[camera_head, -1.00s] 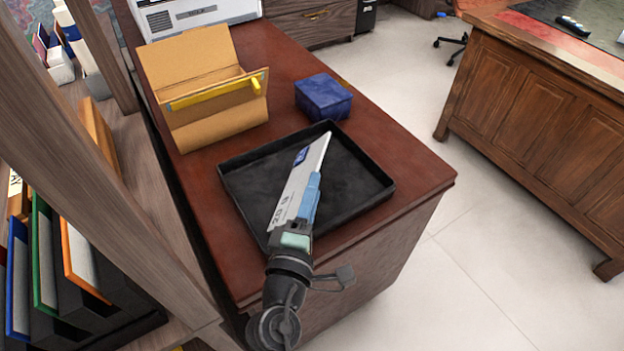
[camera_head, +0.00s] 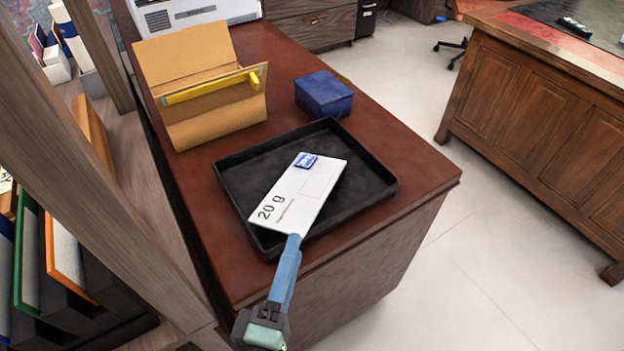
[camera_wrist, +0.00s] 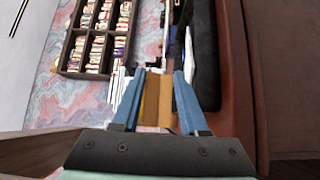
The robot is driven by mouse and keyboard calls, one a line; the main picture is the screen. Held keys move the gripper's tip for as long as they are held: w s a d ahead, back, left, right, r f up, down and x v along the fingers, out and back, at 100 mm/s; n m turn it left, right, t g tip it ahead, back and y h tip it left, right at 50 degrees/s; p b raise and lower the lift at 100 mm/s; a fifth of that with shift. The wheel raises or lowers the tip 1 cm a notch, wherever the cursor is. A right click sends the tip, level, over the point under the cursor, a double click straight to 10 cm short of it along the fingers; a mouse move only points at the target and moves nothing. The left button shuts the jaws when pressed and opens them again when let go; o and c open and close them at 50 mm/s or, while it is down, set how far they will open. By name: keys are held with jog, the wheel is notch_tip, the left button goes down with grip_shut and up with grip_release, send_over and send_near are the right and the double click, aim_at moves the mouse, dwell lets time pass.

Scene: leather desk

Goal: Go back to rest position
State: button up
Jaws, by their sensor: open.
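A white envelope (camera_head: 300,190) marked "20 g", with a blue stamp (camera_head: 305,160), lies face up in the black tray (camera_head: 235,190) on the red-brown desk. My gripper (camera_head: 293,240) is at the tray's front edge, just below the envelope's near end in the head view, and looks apart from it. Its blue fingers overlap in that view. In the wrist view my gripper (camera_wrist: 158,73) is open, its two blue fingers spread with no envelope between them.
A tan cardboard holder (camera_head: 200,110) with a yellow strip and a blue box (camera_head: 323,95) stand behind the tray. A wooden shelf with binders (camera_head: 65,250) is close on the left. A compartment rack (camera_wrist: 97,38) shows in the wrist view. Open floor (camera_head: 480,270) lies right.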

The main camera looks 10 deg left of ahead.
jog(key=shift+r, duration=0.1)
dwell(0.3)
jog(key=w+d+r+m+t+h, duration=0.1)
jog(key=w+d+r+m+t, duration=0.2)
jog(key=r, duration=0.6)
jog(key=w+d+r+m+h, duration=0.1)
jog(key=w+d+r+m, duration=0.1)
jog(key=r+m, duration=0.55)
jog(key=w+d+r+m+t+h, duration=0.1)
jog(key=w+d+r+m+t, duration=0.15)
jog(key=r, duration=0.85)
jog(key=s+r+m+t+y+p, duration=0.1)
jog(key=r+p, duration=0.8)
jog(key=r, duration=0.9)
jog(key=s+d+r+m+t+y+p, duration=0.1)
jog(key=r+p, duration=0.8)
jog(key=r, duration=1)
jog(key=s+m+t+y, duration=0.1)
jog(key=s+m+t, duration=0.1)
jog(key=s+m, duration=0.1)
jog(key=shift+s+d+p, duration=0.2)
jog(key=shift+s+p, duration=0.1)
jog(key=shift+s, duration=0.2)
